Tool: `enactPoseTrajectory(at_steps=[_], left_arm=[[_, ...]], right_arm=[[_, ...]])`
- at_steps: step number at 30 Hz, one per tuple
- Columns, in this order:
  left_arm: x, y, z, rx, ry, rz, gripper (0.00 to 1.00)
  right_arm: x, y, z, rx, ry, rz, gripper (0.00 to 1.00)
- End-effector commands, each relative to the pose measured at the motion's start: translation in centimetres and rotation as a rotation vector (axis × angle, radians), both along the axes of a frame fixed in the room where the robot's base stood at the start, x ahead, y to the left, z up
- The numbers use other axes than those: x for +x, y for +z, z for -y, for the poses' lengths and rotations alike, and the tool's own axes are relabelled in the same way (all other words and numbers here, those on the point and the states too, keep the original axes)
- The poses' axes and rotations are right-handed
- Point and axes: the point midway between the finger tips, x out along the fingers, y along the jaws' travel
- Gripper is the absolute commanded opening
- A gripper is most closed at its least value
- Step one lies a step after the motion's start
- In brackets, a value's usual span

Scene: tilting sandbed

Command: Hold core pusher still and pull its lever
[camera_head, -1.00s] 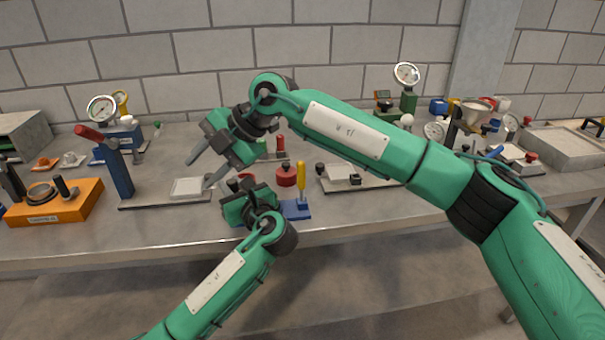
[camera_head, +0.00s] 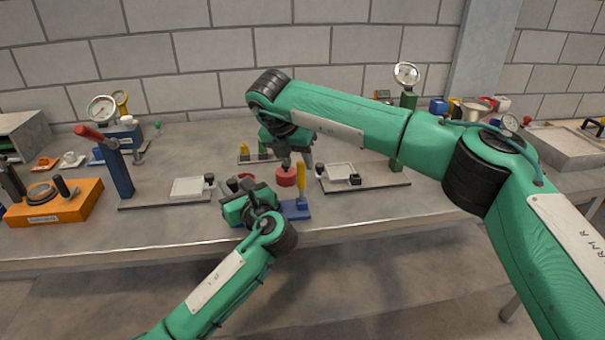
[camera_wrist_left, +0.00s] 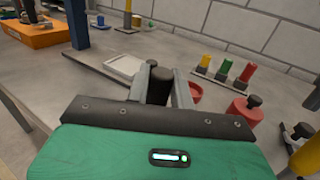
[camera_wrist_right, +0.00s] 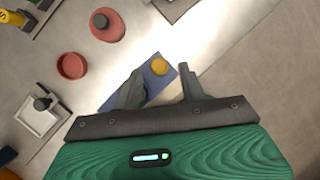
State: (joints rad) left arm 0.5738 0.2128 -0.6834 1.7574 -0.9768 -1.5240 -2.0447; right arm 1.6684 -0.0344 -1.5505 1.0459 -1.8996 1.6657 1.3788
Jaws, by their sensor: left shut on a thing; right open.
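I take the core pusher to be the device with a blue base (camera_head: 296,210) and an upright yellow lever (camera_head: 301,184) at the bench's front edge. In the right wrist view the lever's round yellow top (camera_wrist_right: 155,66) shows between the fingertips. My right gripper (camera_head: 292,163) is open, pointing down above and behind the lever. My left gripper (camera_head: 250,187) is low at the bench front, left of the lever. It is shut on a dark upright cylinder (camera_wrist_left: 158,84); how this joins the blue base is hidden.
A red knobbed pot (camera_head: 286,178) stands close behind the lever. A red dish (camera_wrist_left: 195,92) is nearby. White trays (camera_head: 187,188) on rails lie left and right (camera_head: 340,171). A blue post with a red handle (camera_head: 118,170) stands left. The bench front edge is close.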

Motion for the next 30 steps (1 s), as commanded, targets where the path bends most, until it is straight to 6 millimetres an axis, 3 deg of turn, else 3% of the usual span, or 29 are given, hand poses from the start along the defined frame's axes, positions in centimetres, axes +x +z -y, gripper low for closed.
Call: enactPoseTrajectory(at_steps=[3, 9, 21, 22, 28, 30], left_arm=[[0.0, 0.0, 0.0, 0.0, 0.0, -0.001, 0.0], [0.0, 0.0, 0.0, 0.0, 0.0, -0.001, 0.0], [0.0, -0.1, 0.0, 0.0, 0.0, -0.001, 0.0], [0.0, -0.1, 0.0, 0.0, 0.0, -0.001, 0.0], [0.0, -0.1, 0.0, 0.0, 0.0, -0.001, 0.0], [0.0, -0.1, 0.0, 0.0, 0.0, -0.001, 0.0]], right_arm=[[0.8, -2.2, 0.5, -0.001, 0.0, -0.001, 0.41], [1.6, -4.6, 1.0, 0.002, -0.001, 0.0, 0.41], [1.9, -5.4, 1.2, 0.002, 0.001, 0.001, 0.41], [1.9, -5.4, 1.2, 0.002, 0.001, 0.001, 0.39], [1.9, -5.4, 1.2, 0.002, 0.001, 0.001, 0.0], [1.9, -5.4, 1.2, 0.002, 0.001, 0.001, 0.0]])
